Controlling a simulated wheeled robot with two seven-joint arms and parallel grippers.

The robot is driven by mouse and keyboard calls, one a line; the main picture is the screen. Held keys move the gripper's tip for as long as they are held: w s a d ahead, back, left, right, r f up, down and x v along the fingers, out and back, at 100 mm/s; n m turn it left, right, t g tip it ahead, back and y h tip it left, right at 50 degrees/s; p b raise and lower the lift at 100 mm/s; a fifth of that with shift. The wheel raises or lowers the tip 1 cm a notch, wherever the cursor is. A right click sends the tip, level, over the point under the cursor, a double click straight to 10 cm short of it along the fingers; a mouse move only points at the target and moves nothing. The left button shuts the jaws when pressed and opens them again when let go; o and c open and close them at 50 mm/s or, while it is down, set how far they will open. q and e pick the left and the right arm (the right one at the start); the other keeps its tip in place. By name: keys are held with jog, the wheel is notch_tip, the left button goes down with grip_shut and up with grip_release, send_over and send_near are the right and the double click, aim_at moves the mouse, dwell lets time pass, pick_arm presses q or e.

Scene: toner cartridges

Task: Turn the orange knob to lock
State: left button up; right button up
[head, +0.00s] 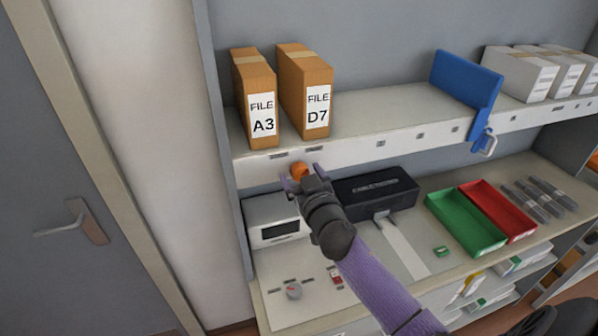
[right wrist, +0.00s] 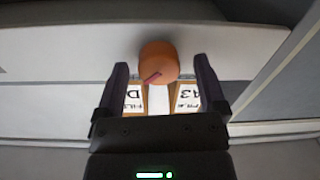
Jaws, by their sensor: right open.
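The orange knob (head: 299,170) sits on the front face of the upper shelf, below the file boxes. My right gripper (head: 300,184) is at the knob, open, and partly hides it in the head view. In the right wrist view the orange knob (right wrist: 158,62) shows a dark reddish mark on its side near its lower edge. The two fingers of my right gripper (right wrist: 162,80) stand on either side of it, with a visible gap to each finger. My left gripper is not in view.
File boxes A3 (head: 256,98) and D7 (head: 304,90) stand on the shelf above. A white device (head: 272,219) and a black machine (head: 375,194) are below. Green (head: 466,222) and red (head: 498,211) trays lie right. A blue panel (head: 466,82) is on the shelf.

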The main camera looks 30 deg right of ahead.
jog(key=shift+w+d, duration=0.2)
jog(key=shift+w, duration=0.2)
grip_shut()
